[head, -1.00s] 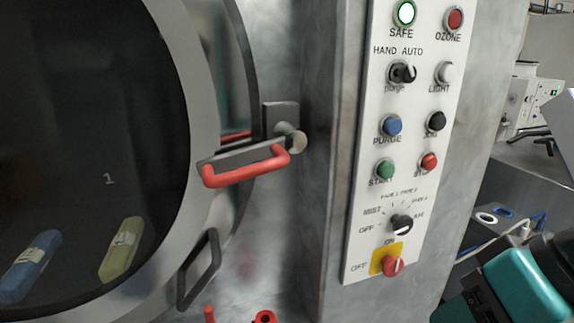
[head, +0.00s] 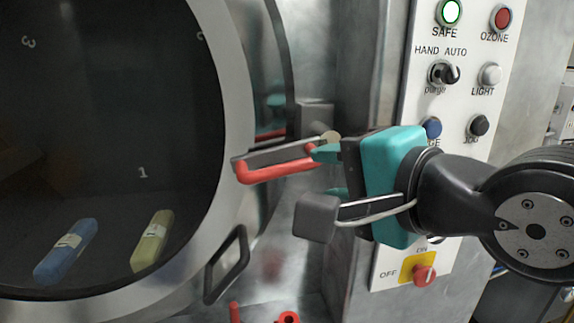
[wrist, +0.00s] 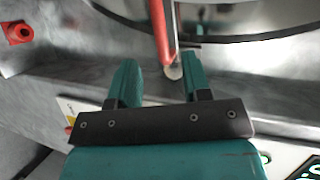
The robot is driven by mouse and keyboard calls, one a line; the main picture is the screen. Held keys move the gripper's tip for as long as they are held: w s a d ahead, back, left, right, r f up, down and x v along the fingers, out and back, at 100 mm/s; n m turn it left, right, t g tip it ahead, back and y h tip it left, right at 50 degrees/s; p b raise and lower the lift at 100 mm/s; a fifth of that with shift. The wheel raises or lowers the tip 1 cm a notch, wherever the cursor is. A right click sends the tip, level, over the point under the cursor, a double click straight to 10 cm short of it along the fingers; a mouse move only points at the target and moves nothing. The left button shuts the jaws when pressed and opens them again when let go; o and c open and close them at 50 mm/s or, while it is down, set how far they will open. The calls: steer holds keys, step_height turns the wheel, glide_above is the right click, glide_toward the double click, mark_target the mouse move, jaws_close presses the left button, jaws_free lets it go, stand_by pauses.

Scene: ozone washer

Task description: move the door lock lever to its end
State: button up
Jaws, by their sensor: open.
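My gripper (head: 327,172), with teal fingers, is open at the right end of the lever. In the wrist view, the red lever (wrist: 160,35) runs down toward the gap of my open gripper (wrist: 160,75). The knob end (wrist: 173,73) shows between the two fingers, with nothing clamped. Contact cannot be told.
The control panel (head: 393,262) with buttons and switches stands right of the lever, partly hidden by my arm. A dark door handle (head: 227,265) is below. Red fittings (head: 288,318) show at the bottom. Blue and yellow items lie behind the door glass (head: 110,130).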

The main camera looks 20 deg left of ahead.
mark_target(291, 169)
steer(key=p+x, duration=0.2)
steer(key=x, duration=0.8)
steer(key=shift+s+p, duration=0.1)
steer(key=shift+p, duration=0.3)
jaws_close()
